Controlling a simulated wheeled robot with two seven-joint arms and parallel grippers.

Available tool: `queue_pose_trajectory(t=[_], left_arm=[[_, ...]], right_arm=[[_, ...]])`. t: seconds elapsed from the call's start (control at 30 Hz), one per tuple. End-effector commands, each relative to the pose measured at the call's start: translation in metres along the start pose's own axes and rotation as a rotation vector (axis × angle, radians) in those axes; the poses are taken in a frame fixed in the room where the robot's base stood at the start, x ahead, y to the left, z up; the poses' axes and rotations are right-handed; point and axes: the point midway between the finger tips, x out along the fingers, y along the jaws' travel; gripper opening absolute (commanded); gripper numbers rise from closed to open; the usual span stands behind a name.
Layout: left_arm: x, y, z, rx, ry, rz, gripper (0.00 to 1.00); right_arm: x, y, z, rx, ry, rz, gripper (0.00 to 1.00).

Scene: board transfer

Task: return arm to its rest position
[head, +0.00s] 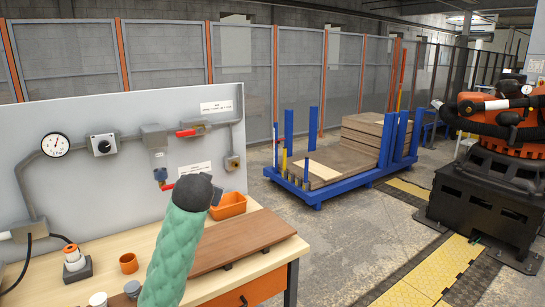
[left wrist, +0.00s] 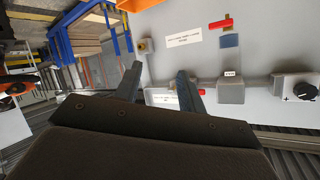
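My left arm rises from the bottom of the head view in a green sleeve, with its dark wrist end (head: 195,190) in front of the wall panel and above the workbench. In the left wrist view my left gripper (left wrist: 158,72) has its two fingers apart and nothing between them. A brown board (head: 245,240) lies flat on the workbench (head: 262,263), beside and below the wrist; my arm hides part of its left side. My right arm and gripper are not in view.
The grey panel (head: 95,190) with gauge, pipes and valves stands behind the bench. An orange bin (head: 229,206) and small cups sit on the bench. A blue cart (head: 318,192) with stacked boards (head: 362,135) stands beyond, near an orange robot (head: 510,125).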

Motion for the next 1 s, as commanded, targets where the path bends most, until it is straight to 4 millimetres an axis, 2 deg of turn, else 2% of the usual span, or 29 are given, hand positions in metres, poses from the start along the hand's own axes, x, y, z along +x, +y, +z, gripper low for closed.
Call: queue_pose_trajectory(t=[0.03, 0.4, 0.7, 1.0], left_arm=[[-0.005, 0.013, 0.022, -0.014, -0.02, 0.034, 0.4], [-0.046, 0.081, 0.152, -0.075, -0.157, 0.22, 0.4], [-0.087, 0.124, 0.25, -0.103, -0.274, 0.328, 0.4], [-0.132, 0.157, 0.346, -0.131, -0.413, 0.398, 0.4]], right_arm=[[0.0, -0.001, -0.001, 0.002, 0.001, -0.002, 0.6], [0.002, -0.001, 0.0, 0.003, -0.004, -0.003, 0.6], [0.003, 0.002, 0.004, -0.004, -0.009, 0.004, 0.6], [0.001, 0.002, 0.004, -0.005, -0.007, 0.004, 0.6]])
